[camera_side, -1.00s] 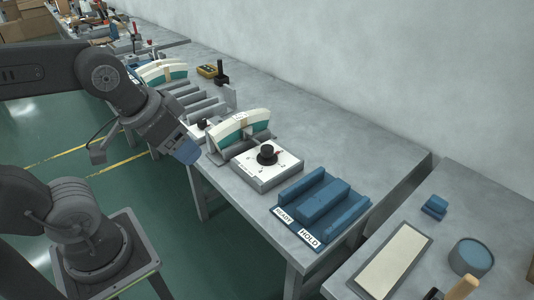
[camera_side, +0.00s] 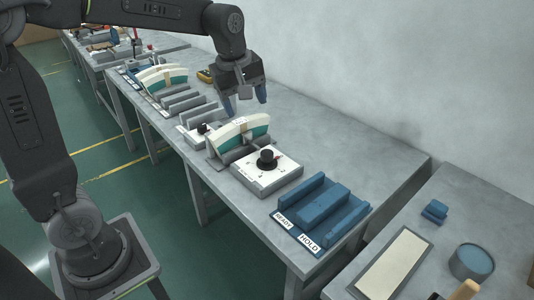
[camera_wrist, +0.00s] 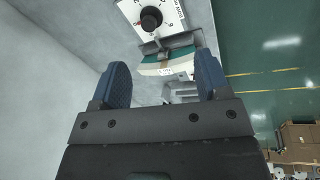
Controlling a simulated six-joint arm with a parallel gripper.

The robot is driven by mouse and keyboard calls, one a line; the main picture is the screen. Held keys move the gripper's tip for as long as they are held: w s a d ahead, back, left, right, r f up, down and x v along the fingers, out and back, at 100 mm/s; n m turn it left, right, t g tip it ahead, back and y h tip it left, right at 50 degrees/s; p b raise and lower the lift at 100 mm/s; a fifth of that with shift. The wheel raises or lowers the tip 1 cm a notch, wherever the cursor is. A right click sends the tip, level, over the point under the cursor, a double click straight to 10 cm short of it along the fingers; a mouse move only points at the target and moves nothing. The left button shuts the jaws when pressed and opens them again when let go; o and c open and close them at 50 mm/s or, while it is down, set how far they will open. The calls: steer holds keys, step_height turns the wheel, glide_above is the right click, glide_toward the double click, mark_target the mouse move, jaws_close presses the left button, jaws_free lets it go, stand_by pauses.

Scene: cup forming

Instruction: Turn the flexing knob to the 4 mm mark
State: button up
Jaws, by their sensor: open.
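The flexing knob (camera_side: 267,159) is a black round knob on a white marked plate (camera_side: 283,176) atop a grey box on the bench. It also shows at the top of the wrist view (camera_wrist: 151,18), with a few numbers around it; its exact setting is too small to read. A curved white-and-teal gauge (camera_side: 240,134) stands just behind the box. My gripper (camera_side: 246,106) is open and empty, with blue fingers pointing down. It hangs above the bench beyond the gauge, apart from the knob. The wrist view shows the gauge between the fingers (camera_wrist: 160,84).
A blue slotted tray (camera_side: 345,222) labelled READY and HOLD lies to the right of the knob box. The bench along the wall is clear.

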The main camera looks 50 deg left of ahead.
steer(key=w+a+f+n+g, duration=0.1)
steer(key=w+a+f+n, duration=0.25)
steer(key=w+n, duration=0.2)
steer(key=n+g, duration=0.2)
steer(key=n, duration=0.5)
glide_above(267, 153)
step_height(267, 153, down, 8)
step_height(267, 153, down, 13)
steer(key=shift+a+f, duration=0.1)
steer(key=shift+f, duration=0.1)
steer(key=c, duration=0.9)
